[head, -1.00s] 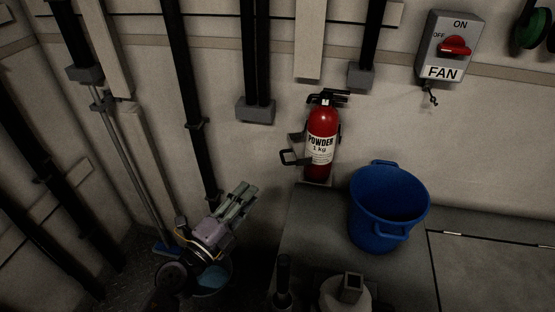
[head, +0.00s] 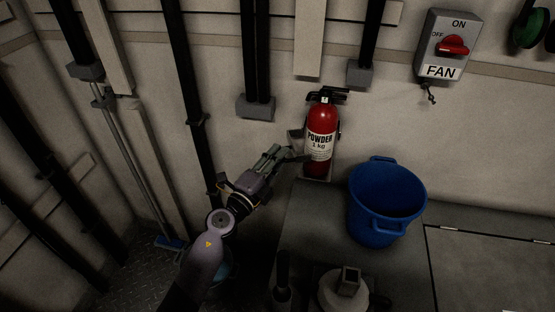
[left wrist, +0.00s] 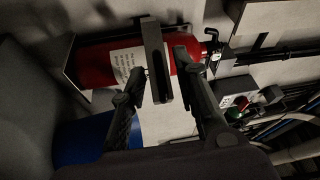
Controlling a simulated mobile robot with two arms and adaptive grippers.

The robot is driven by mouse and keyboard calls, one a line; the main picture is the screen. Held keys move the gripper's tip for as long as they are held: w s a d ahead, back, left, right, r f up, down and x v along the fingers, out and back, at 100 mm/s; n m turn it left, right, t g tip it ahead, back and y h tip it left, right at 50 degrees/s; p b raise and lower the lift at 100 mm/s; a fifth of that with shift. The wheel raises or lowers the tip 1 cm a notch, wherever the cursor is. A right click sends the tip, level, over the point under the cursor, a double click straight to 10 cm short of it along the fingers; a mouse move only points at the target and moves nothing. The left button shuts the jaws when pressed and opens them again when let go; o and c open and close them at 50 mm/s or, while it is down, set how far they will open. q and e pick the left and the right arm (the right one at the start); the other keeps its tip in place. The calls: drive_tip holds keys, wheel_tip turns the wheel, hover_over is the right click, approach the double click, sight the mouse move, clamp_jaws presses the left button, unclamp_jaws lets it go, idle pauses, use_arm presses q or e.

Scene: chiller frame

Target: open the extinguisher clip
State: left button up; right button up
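The red fire extinguisher (head: 319,123) with a white "POWDER 1 kg" label stands upright against the wall in the head view. It lies across the top of the left wrist view (left wrist: 95,65). A dark clip lever (left wrist: 154,52) crosses in front of it; in the head view my gripper mostly hides this lever. My left gripper (head: 296,156) has reached the extinguisher's left side. In the left wrist view its two fingers (left wrist: 157,73) are apart, one on either side of the lever. I cannot tell whether they touch it. My right gripper is not in view.
A blue bucket (head: 386,205) stands on the grey surface just right of the extinguisher. A fan switch box (head: 447,45) hangs at the upper right. Dark pipes (head: 190,110) run down the wall on the left. A whitish container (head: 343,292) stands at the bottom.

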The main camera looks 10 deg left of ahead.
use_arm(q)
drive_tip(key=shift+c, duration=0.3)
clamp_jaws()
idle(0.5)
